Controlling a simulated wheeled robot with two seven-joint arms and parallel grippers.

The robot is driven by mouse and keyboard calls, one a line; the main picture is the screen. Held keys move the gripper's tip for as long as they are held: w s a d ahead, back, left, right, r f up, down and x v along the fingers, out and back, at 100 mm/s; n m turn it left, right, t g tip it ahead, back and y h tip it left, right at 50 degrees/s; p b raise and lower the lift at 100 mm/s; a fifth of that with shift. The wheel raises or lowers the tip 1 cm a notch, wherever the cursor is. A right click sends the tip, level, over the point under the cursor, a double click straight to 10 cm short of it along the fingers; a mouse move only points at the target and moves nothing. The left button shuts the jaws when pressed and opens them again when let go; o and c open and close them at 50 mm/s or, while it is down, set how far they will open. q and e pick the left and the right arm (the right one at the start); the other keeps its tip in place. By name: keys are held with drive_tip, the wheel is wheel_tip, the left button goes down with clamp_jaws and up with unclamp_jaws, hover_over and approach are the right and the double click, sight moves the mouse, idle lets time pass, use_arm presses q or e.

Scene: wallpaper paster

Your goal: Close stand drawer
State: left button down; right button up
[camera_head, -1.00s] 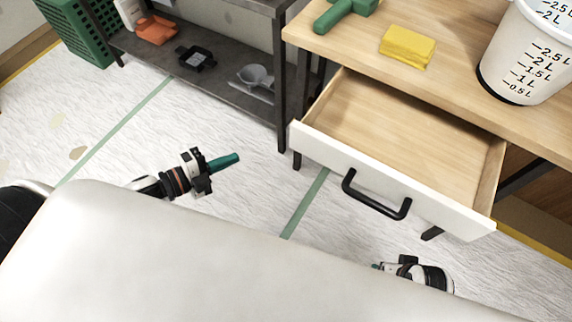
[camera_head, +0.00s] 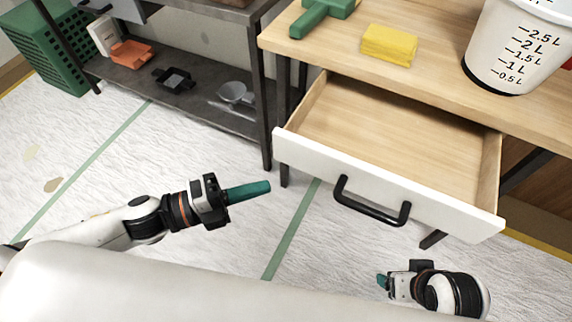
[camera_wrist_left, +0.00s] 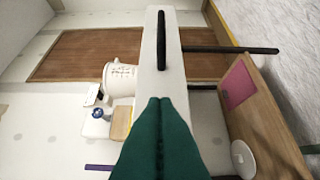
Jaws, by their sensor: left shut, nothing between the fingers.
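The stand drawer (camera_head: 400,140) is pulled out from under the wooden stand top (camera_head: 440,75) and looks empty. Its white front (camera_head: 300,155) carries a black bar handle (camera_head: 372,205). My left gripper (camera_head: 262,187), with teal fingers, is shut and empty, left of the drawer front and apart from it. In the left wrist view its fingers (camera_wrist_left: 160,125) are together, pointing toward the white front (camera_wrist_left: 150,75) and the handle (camera_wrist_left: 161,40). My right gripper (camera_head: 384,282) is low in the head view, below the handle; its jaw state is unclear.
On the stand are a green tool (camera_head: 322,12), a yellow block (camera_head: 389,44) and a white measuring bucket (camera_head: 510,50). A dark shelf (camera_head: 190,95) with several items stands at the left, beside a green crate (camera_head: 45,45). Floor is clear between shelf and drawer.

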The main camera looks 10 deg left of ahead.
use_arm(q)
drive_tip(key=shift+w+d, duration=1.2)
drive_tip(key=shift+w, duration=0.3)
drive_tip(key=shift+w+d, duration=1.15)
drive_tip(key=shift+w, duration=0.3)
